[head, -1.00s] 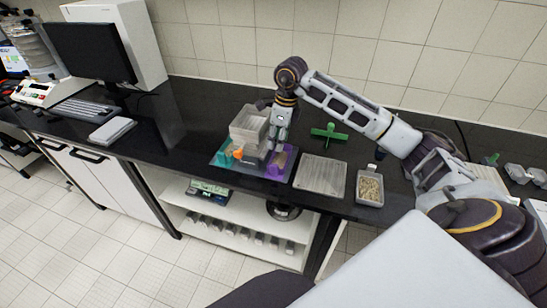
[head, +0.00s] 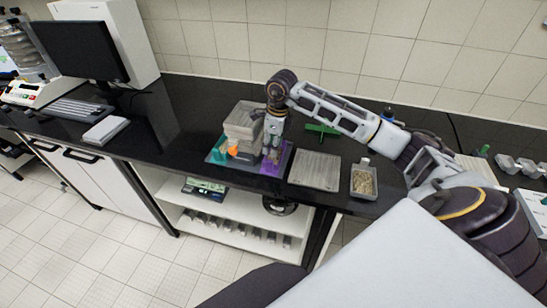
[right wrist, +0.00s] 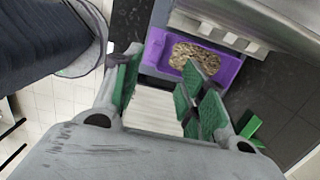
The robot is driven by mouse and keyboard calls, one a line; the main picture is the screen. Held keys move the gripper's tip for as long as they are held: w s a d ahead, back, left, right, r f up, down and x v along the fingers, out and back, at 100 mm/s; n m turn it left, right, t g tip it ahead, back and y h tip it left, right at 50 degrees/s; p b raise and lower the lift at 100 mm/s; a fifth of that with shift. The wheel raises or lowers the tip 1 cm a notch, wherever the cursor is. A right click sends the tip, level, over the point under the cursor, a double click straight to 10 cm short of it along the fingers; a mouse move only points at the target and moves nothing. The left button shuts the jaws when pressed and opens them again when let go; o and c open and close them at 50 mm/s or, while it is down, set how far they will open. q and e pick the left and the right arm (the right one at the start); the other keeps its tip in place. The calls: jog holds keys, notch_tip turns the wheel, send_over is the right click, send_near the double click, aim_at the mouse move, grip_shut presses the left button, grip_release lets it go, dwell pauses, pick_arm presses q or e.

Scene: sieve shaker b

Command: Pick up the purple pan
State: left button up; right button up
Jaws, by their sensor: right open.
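The purple pan (head: 281,160) sits on the mat at the counter's front edge, right of the stacked clear trays, and is partly hidden by my gripper. In the right wrist view the purple pan (right wrist: 153,52) holds tan grains and lies beyond the fingertips. My right gripper (head: 272,151) is over the pan in the head view. Its green-padded fingers (right wrist: 165,84) are spread, with nothing gripped between them. Whether a finger touches the pan I cannot tell. My left gripper is not in view.
A flat grey plate (head: 315,172) and a grey pan of grains (head: 363,182) lie to the right. A green object (head: 322,130) lies behind.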

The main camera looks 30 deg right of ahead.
aim_at(269, 160)
notch_tip(269, 160, down, 3)
jog(key=shift+w+a+r, duration=0.1)
jog(key=shift+w+a, duration=0.05)
jog(key=shift+f, duration=0.3)
jog(key=shift+a+f+p, duration=0.25)
jog(key=shift+f+p, duration=0.35)
jog(key=shift+f, duration=0.15)
jog(key=f, duration=0.1)
jog(key=f+p, duration=0.1)
jog(key=shift+a+f, duration=0.2)
jog(key=shift+f, duration=0.1)
jog(key=shift+w+f, duration=0.1)
jog(key=shift+f, duration=0.45)
jog(key=shift+c, duration=0.4)
